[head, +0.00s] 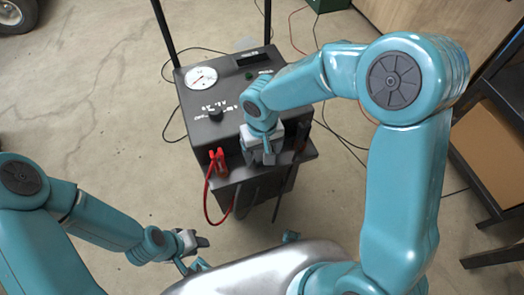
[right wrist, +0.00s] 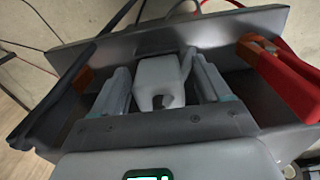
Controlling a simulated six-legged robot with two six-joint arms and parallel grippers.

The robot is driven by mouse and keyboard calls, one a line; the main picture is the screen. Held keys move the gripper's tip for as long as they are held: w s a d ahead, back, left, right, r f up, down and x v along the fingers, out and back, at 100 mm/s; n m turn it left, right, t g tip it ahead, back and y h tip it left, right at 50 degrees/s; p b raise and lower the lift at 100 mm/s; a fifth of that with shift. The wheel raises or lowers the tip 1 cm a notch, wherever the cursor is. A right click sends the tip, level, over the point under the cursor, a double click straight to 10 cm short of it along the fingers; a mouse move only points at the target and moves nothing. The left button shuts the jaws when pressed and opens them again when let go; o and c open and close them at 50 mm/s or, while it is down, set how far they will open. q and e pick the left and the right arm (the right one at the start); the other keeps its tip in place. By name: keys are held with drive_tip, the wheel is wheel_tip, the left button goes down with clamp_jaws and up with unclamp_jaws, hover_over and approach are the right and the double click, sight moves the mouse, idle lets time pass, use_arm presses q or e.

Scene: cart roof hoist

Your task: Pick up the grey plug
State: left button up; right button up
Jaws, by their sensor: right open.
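The light grey plug (right wrist: 158,80) shows in the right wrist view, in the tray at the front of the dark machine. My right gripper (head: 263,157) reaches down over this tray in the head view, where the plug is hidden or cannot be told from the gripper. In the right wrist view its two fingers are apart, one on each side of the plug. A gap shows beside the plug, and contact cannot be made out. My left gripper (head: 192,248) is low, in front and left of the machine, away from the plug; its jaw opening is unclear.
The machine (head: 205,118) has a round gauge (head: 202,77) and a knob. A red clamp (head: 217,160) with a red cable sits left of my right gripper; in the right wrist view it is at right. A black clamp (right wrist: 70,92) lies on the other side. Shelving stands at far right.

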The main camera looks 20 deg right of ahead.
drive_tip(key=c, duration=1.4)
drive_tip(key=shift+r, duration=0.1)
wheel_tip(320, 180, up, 20)
drive_tip(key=p, duration=0.5)
